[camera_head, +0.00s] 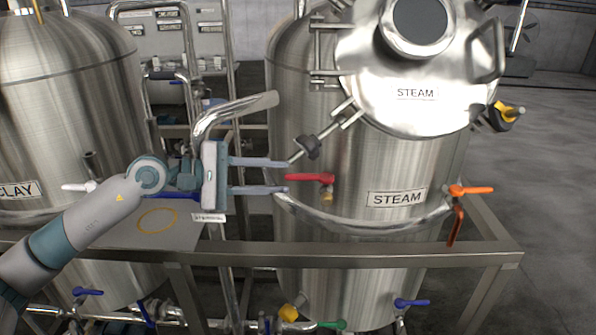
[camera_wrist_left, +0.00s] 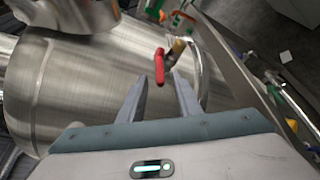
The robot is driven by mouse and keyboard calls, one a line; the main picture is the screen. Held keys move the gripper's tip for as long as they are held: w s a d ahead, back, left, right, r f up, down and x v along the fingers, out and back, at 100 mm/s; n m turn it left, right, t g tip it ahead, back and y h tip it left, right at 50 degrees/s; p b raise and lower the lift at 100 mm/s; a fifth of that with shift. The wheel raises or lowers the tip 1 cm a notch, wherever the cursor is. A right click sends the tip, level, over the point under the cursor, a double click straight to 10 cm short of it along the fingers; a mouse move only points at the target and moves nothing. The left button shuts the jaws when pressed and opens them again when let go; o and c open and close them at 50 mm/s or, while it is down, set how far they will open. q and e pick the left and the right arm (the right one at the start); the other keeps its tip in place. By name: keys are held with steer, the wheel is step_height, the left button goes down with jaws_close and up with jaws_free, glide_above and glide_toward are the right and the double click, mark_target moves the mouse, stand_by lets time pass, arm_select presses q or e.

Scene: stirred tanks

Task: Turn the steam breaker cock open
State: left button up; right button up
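The tank labelled STEAM (camera_head: 300,130) stands right of centre. In the left wrist view the red lever (camera_wrist_left: 160,66) shows just ahead of the two fingers, seemingly not gripped. An orange-handled cock (camera_head: 470,190) is on the tank's right side. My right gripper is not in view.
A curved steel pipe (camera_head: 420,223) and a steel frame rail (camera_head: 390,256) run in front of the tank below the red lever. The tank's lid (camera_head: 400,75) and its clamps hang above. A blue-handled valve (camera_head: 411,303) sits low. The CLAY tank (camera_head: 60,110) stands left.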

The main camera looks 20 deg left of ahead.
mark_target(291, 176)
arm_select(q)
steer(key=p+x, duration=0.1)
steer(key=x, duration=0.3)
steer(key=shift+r+p, duration=0.15)
steer(key=shift+p, duration=0.2)
steer(key=shift+x, duration=0.8)
jaws_close()
